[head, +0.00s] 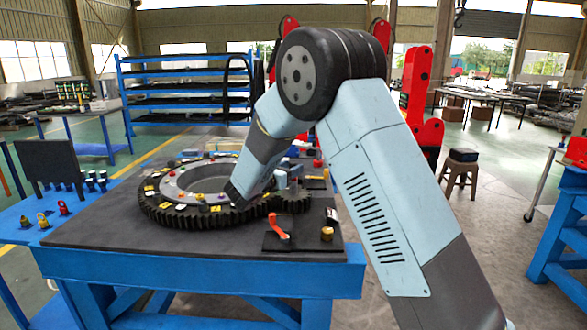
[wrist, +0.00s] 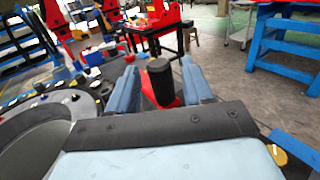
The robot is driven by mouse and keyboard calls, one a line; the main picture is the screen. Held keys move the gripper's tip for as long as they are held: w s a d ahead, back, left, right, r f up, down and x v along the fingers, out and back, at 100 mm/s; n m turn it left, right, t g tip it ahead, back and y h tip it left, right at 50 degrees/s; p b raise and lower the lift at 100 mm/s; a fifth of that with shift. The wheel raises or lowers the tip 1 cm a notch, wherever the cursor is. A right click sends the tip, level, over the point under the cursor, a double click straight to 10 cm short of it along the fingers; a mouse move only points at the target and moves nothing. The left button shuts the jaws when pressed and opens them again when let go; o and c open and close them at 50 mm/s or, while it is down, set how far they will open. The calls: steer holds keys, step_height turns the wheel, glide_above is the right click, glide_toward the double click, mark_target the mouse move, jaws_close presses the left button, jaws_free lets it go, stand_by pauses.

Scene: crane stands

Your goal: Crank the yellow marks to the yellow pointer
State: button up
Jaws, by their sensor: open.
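A large dark toothed ring (head: 160,212) lies flat on the table and carries several yellow, white and other coloured marks around its rim. A smaller toothed wheel (head: 292,203) sits at its right side. In the wrist view, an upright black crank handle (wrist: 160,82) stands on a red part (wrist: 172,103) between the two blue fingers of my gripper (wrist: 160,88). The fingers are open, with gaps beside the handle. In the head view my gripper (head: 284,180) is over the right side of the ring, and my arm hides part of it. I cannot make out the yellow pointer for certain.
A dark plate (head: 270,243) with an orange-red lever (head: 278,226) and a brass-coloured knob (head: 327,234) lies at the front right of the blue table (head: 200,262). Coloured shackles (head: 43,220) stand on the left table. A stool (head: 461,172) stands at the right.

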steer(key=shift+x, duration=0.8)
jaws_close()
